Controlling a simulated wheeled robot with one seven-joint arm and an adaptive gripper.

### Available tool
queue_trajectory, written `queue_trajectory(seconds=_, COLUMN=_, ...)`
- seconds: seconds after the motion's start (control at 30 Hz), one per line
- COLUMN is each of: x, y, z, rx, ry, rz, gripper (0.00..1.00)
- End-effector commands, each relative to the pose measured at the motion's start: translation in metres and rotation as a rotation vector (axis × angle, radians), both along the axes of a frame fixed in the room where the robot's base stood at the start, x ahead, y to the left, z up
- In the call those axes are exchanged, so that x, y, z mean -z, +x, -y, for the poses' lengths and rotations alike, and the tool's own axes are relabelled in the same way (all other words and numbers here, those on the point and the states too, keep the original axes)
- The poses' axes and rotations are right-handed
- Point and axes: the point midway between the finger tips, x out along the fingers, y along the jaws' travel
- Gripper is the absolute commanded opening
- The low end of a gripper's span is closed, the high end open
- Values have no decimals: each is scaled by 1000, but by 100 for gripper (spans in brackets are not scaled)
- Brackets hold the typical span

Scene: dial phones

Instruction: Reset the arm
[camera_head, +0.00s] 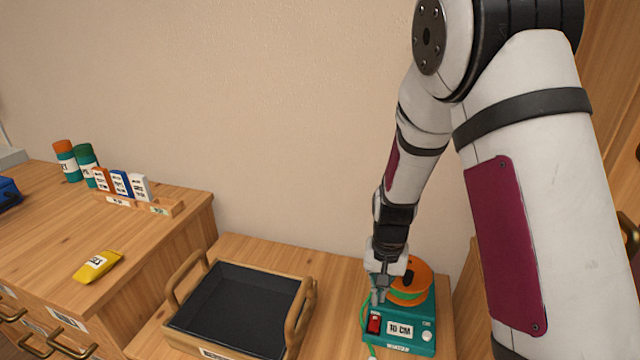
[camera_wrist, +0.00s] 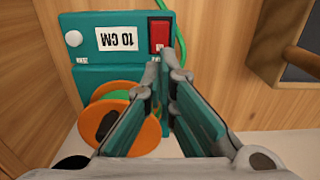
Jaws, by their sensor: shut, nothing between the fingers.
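My gripper (camera_head: 378,292) is shut and empty. It points down over the teal device (camera_head: 412,345) at the lower right of the head view. In the wrist view the fingertips (camera_wrist: 163,62) are close to the red switch (camera_wrist: 159,35) on that device (camera_wrist: 120,65); I cannot tell whether they touch it. The device has a label reading "10 CM" (camera_head: 400,329), a white knob (camera_head: 427,336) and an orange spool (camera_head: 410,281) with green line on it.
A wooden tray (camera_head: 301,318) with a dark inside stands left of the device. On the higher cabinet at left are a yellow labelled object (camera_head: 97,266), several small labelled blocks in a wooden holder (camera_head: 165,207) and two cans (camera_head: 67,161). A wall rises behind.

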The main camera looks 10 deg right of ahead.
Motion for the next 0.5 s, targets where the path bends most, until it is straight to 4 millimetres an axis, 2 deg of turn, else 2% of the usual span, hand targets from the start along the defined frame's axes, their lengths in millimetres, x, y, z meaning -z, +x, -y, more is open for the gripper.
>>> queue_trajectory(seconds=0.07, x=-15, y=-2, z=-1, rx=-7, ry=6, rz=11, gripper=0)
queue_trajectory(seconds=0.17, x=-49, y=-9, z=-3, rx=-26, ry=19, rz=35, gripper=0)
queue_trajectory(seconds=0.37, x=-139, y=-42, z=-8, rx=-93, ry=47, rz=99, gripper=0)
queue_trajectory(seconds=0.5, x=-195, y=-73, z=-8, rx=-143, ry=53, rz=143, gripper=0)
